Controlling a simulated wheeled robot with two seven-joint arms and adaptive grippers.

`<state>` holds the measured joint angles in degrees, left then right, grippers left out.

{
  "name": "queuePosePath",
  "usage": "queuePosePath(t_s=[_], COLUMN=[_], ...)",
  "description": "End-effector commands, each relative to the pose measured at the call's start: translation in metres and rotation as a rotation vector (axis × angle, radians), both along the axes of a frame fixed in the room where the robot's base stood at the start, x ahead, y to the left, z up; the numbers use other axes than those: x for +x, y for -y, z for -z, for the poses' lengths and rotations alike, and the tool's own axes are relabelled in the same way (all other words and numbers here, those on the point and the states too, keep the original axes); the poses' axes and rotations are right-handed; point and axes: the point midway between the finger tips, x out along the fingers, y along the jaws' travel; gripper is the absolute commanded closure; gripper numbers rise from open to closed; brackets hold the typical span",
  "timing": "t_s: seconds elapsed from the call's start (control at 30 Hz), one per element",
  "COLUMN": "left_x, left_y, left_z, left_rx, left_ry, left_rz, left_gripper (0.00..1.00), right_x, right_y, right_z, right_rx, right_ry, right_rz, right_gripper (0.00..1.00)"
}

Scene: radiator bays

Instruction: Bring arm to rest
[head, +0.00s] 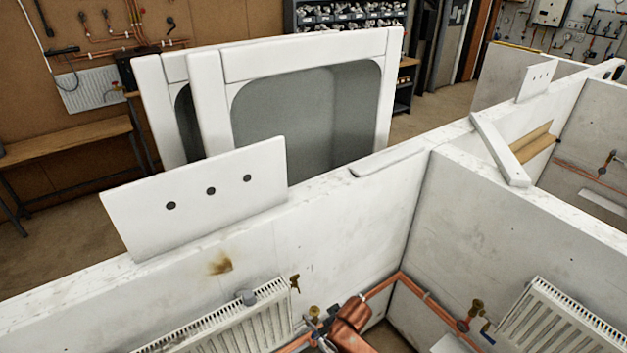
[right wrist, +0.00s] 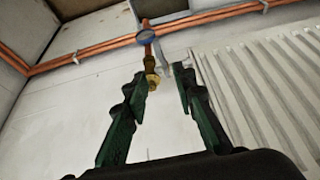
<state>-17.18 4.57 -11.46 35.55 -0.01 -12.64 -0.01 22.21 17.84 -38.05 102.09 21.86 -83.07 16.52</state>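My right gripper (right wrist: 160,78) is open in the right wrist view, with its two dark green and black fingers apart. A brass valve (right wrist: 152,80) with a round blue part (right wrist: 149,38) above it shows between and just beyond the fingertips. I cannot tell whether either finger touches it. In the head view a copper-coloured, blocky part, which looks like my right arm, shows at the bottom edge near a brass fitting (head: 314,312). The fingers are not clear there. My left arm and gripper are not in view.
White ribbed radiators (head: 228,325) hang low on the bay walls, and one fills the right of the wrist view (right wrist: 262,85). Copper pipes (head: 412,287) run along the corner. A partition wall (head: 330,205) carries a panel with three holes (head: 128,212).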

Motion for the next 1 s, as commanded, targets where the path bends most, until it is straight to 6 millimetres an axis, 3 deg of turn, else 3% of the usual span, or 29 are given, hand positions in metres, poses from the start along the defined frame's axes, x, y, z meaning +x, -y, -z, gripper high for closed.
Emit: queuePosePath(t_s=[0.13, 0.27, 0.7, 1.0], left_x=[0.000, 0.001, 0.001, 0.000], left_y=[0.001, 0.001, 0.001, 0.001], left_z=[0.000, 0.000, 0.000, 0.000], left_rx=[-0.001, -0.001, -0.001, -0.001], left_ry=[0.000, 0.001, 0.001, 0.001], left_rz=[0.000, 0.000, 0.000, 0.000], left_gripper=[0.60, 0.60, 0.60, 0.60], right_x=[-0.013, -0.047, -0.204, -0.273], right_y=[0.004, 0.024, 0.179, 0.242], right_z=[0.005, 0.013, 0.018, 0.007], right_rx=[0.017, 0.055, 0.030, -0.049], right_ry=[-0.008, -0.017, -0.035, -0.052], right_rz=[0.012, 0.057, 0.367, 0.487], right_gripper=[0.75, 0.75, 0.75, 0.75])
